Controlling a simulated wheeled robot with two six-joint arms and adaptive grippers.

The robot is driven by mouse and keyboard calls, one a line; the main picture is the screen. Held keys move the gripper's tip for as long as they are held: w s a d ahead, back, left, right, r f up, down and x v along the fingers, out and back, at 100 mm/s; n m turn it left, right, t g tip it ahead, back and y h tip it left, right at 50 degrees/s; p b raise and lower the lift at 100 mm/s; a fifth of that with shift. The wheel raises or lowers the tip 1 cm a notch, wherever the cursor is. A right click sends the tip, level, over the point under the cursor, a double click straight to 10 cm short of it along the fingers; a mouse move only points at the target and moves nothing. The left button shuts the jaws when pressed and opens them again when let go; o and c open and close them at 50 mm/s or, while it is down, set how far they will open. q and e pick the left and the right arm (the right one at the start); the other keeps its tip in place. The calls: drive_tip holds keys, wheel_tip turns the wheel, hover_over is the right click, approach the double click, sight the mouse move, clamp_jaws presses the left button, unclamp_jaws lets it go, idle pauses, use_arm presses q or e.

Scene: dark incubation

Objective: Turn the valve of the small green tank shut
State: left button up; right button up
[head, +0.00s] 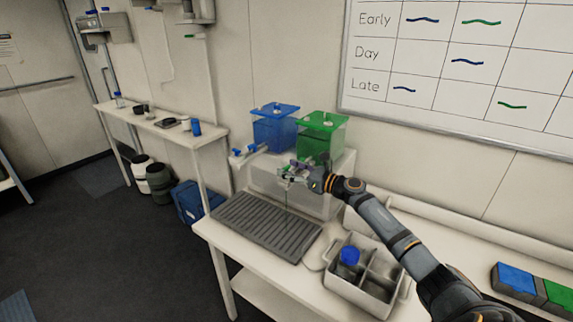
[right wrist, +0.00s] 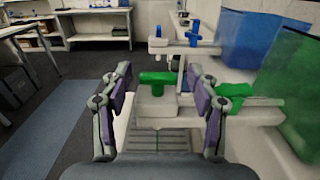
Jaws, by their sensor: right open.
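The small green tank (head: 320,138) stands on a white stand against the wall, right of the blue tank (head: 274,132). In the right wrist view the green tank (right wrist: 292,105) is at the right edge. Its green valve handle (right wrist: 157,77) sits crosswise on a pale tap body, between the finger sides of my right gripper (right wrist: 160,92). The fingers are apart, with gaps beside the handle. In the head view my right gripper (head: 292,172) is in front of the green tank and hides the valve. A thin greenish line runs down below it. My left gripper is not in view.
A grey ribbed drip tray (head: 265,226) lies below the taps. The blue tank's tap (right wrist: 193,33) is just beyond the green one. A divided caddy (head: 362,282) with a blue-capped bottle (head: 348,258) stands at the front right. A side bench (head: 150,121) is at left.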

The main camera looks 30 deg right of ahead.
drive_tip(key=shift+x, duration=0.8)
drive_tip(key=shift+s+a+f, duration=0.1)
